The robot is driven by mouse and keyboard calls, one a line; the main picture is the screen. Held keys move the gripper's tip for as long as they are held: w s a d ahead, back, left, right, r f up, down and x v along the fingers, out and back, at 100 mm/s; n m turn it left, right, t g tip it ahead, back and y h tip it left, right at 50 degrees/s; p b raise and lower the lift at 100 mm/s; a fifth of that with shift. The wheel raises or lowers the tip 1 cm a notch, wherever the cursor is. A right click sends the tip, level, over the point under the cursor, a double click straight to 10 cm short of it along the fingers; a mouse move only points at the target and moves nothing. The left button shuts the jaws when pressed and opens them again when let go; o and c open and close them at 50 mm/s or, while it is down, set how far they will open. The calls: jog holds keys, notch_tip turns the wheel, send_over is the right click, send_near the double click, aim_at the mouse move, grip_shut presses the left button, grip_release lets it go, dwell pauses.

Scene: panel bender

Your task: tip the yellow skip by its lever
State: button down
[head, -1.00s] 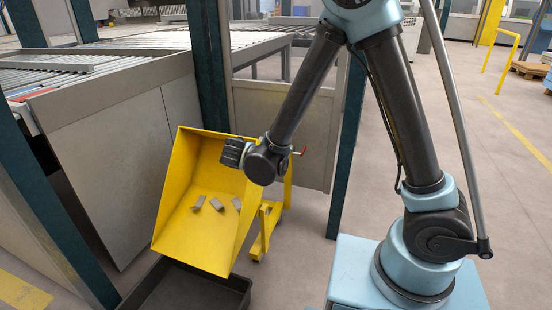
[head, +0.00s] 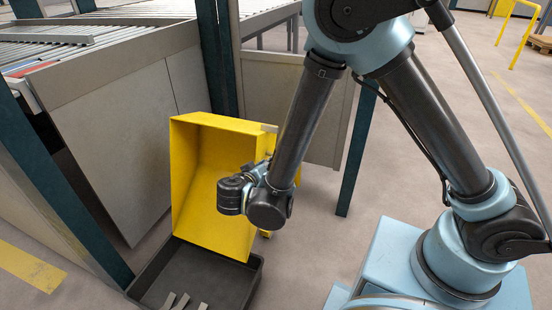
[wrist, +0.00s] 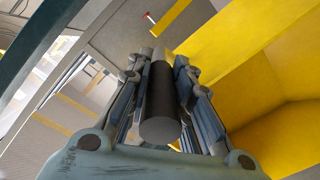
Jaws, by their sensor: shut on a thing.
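The yellow skip (head: 215,190) is tipped steeply forward, its open mouth over a dark tray (head: 253,280). The visible part of its inside is empty. Several small grey metal pieces (head: 178,302) lie in the tray. In the wrist view, the lever's dark round grip (wrist: 160,100) lies between the fingers of my gripper (wrist: 158,66), which is shut on it. The skip's yellow wall (wrist: 250,60) fills the right of that view. In the head view, my wrist hides the fingers and lever in front of the skip's right side.
A roller conveyor with grey side panels (head: 120,130) stands at the left. Dark green posts (head: 357,150) rise beside and behind the skip. Open floor (head: 440,100) lies to the right, with a yellow rail (head: 517,30) farther back.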

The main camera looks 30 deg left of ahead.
jog(key=shift+s+d+f, duration=0.25)
jog(key=shift+s+f, duration=0.05)
jog(key=shift+s, duration=0.1)
jog(key=c, duration=1.4)
grip_release()
jog(key=shift+c, duration=0.2)
jog(key=shift+o, duration=0.4)
jog(key=v, duration=1.3)
jog(key=shift+s+a+r+t, duration=0.3)
jog(key=shift+x, duration=1.2)
jog(key=shift+d, duration=0.2)
